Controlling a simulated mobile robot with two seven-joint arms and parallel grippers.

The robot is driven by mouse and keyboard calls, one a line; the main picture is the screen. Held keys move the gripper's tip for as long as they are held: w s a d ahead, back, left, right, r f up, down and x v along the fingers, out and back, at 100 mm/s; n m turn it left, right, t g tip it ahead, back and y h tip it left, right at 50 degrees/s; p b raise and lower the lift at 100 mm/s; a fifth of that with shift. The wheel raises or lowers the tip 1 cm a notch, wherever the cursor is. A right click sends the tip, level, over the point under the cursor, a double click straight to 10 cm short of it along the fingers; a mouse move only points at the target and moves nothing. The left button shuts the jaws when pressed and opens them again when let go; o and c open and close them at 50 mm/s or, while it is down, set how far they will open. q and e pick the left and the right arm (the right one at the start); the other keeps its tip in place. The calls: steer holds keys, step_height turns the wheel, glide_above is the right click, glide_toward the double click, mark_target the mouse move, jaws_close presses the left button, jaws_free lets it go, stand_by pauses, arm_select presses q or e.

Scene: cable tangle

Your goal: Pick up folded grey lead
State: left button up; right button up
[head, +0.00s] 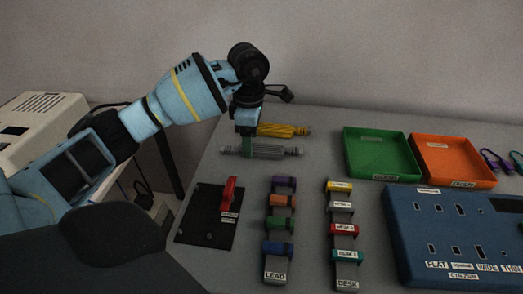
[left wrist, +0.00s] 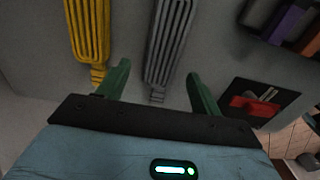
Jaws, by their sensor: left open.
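The folded grey lead (head: 270,149) lies on the table just in front of a folded yellow lead (head: 285,130). My left gripper (head: 244,140) is above the left end of the grey lead in the head view. In the left wrist view the open green fingers (left wrist: 158,88) stand on either side of the grey lead's near end, with the grey lead (left wrist: 170,45) running up between them. I cannot tell how far above the table the fingertips are. The yellow lead (left wrist: 88,40) lies to the left, outside the fingers. My right gripper is out of view.
A black plate with a red switch (head: 229,195) lies in front. Rows of coloured blocks labelled LEAD (head: 277,250) and DESK (head: 345,250) stand right of it. Green (head: 370,164) and orange (head: 450,169) trays and a blue slotted panel (head: 410,240) are farther right.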

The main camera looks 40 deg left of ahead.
arm_select(q)
steer(key=shift+f, duration=0.85)
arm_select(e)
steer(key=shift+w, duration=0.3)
arm_select(q)
steer(key=c, duration=1.1)
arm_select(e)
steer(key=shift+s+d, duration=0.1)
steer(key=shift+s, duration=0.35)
arm_select(q)
steer(key=shift+r, duration=0.1)
